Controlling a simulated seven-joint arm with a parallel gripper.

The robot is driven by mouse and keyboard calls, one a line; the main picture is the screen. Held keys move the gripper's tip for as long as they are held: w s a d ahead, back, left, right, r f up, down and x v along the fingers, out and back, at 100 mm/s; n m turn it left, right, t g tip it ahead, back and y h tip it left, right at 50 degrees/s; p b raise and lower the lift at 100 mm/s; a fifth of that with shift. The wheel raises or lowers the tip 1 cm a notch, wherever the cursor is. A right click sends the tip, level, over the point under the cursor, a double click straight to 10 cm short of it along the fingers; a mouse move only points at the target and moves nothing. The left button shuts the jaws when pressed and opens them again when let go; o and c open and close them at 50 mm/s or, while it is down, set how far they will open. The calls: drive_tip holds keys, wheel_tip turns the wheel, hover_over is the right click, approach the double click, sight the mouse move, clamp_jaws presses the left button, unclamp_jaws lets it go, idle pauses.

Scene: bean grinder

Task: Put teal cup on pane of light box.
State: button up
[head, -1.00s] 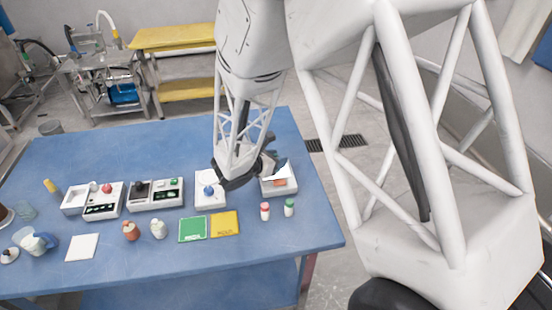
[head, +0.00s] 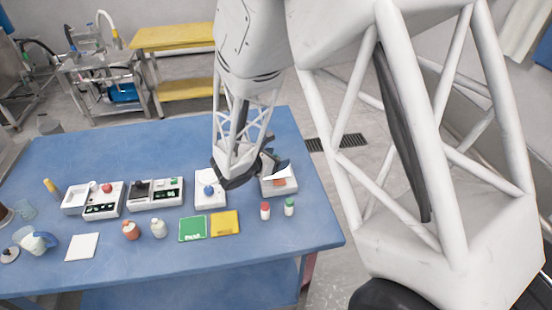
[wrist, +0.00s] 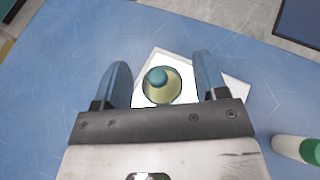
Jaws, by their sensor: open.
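In the wrist view, a round thing with a teal top and yellowish body (wrist: 160,82), which looks like the teal cup, stands on the white, bright-edged top of a box (wrist: 215,75), seemingly the light box. My gripper (wrist: 161,60) is open, with one finger on each side of it and visible gaps between. In the head view, my gripper (head: 262,168) is low over the white box (head: 279,187) at the table's right end. It hides much of the box top and the cup. An orange patch shows on the box.
A white bottle with a green cap (head: 289,207) and one with a red cap (head: 265,211) stand just in front of the box. A white box with a blue ball (head: 208,190) is to its left. Green (head: 192,228) and yellow (head: 225,223) pads lie nearer. The front table strip is fairly clear.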

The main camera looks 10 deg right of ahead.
drive_tip(key=v, duration=1.1)
drive_tip(key=shift+s+a+r, duration=0.15)
drive_tip(key=shift+s+a, duration=0.05)
idle(0.8)
drive_tip(key=s+d+r+m+g+y, duration=0.3)
drive_tip(key=s+d+r+m+g, duration=0.3)
drive_tip(key=s+d+r+m, duration=0.5)
drive_tip(key=s+d+r+m+y, duration=0.1)
drive_tip(key=s+r+m+y, duration=0.3)
drive_tip(key=s+m, duration=0.2)
drive_tip(key=s+d+r+m+t+y, duration=0.1)
drive_tip(key=s+d+r+m+y, duration=0.1)
drive_tip(key=s+r+m+y, duration=0.2)
drive_tip(key=s+m, duration=0.3)
drive_tip(key=s, duration=0.2)
drive_tip(key=shift+r+m+y, duration=0.2)
drive_tip(key=shift+m+y, duration=0.1)
